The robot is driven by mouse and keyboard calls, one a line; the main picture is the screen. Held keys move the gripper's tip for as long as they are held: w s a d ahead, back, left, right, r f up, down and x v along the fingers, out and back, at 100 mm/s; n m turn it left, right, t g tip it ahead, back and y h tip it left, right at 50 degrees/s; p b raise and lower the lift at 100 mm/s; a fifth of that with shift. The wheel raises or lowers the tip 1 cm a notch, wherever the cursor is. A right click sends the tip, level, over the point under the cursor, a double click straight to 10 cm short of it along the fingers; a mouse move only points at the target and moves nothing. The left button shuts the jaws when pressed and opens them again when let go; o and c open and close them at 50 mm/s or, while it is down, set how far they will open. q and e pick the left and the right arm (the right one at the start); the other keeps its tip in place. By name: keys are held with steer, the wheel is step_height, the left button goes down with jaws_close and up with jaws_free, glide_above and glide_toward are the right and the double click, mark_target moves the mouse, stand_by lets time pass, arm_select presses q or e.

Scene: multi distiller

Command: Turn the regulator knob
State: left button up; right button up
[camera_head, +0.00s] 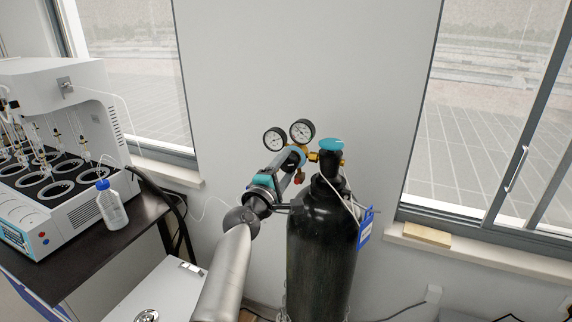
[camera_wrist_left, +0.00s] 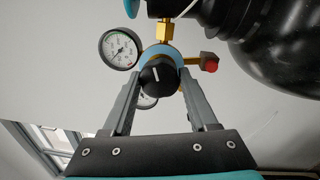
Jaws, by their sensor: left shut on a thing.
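The regulator knob (camera_wrist_left: 157,75) is black with a white line and shows in the left wrist view, in front of the light-blue and brass regulator body (camera_wrist_left: 163,54). My left gripper (camera_head: 294,160) reaches the regulator from the lower left in the head view. In the wrist view its two grey fingers (camera_wrist_left: 160,78) are on either side of the knob, shut on it. The white line stands nearly upright in that view. In the head view the knob is mostly hidden by my gripper. My right gripper is in neither view.
The regulator's two gauges (camera_head: 302,130) sit just above my gripper. The black gas cylinder (camera_head: 320,240) with its turquoise valve handwheel (camera_head: 331,144) stands close on the right. A blue tag (camera_head: 365,228) hangs from it. The distiller (camera_head: 60,150) and a blue-capped bottle (camera_head: 112,208) are at left.

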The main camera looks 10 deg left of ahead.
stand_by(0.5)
arm_select(q)
steer(key=o, duration=1.4)
steer(key=shift+s+a+f, duration=0.1)
steer(key=shift+s, duration=0.4)
steer(key=v, duration=1.4)
steer(key=shift+s, duration=0.15)
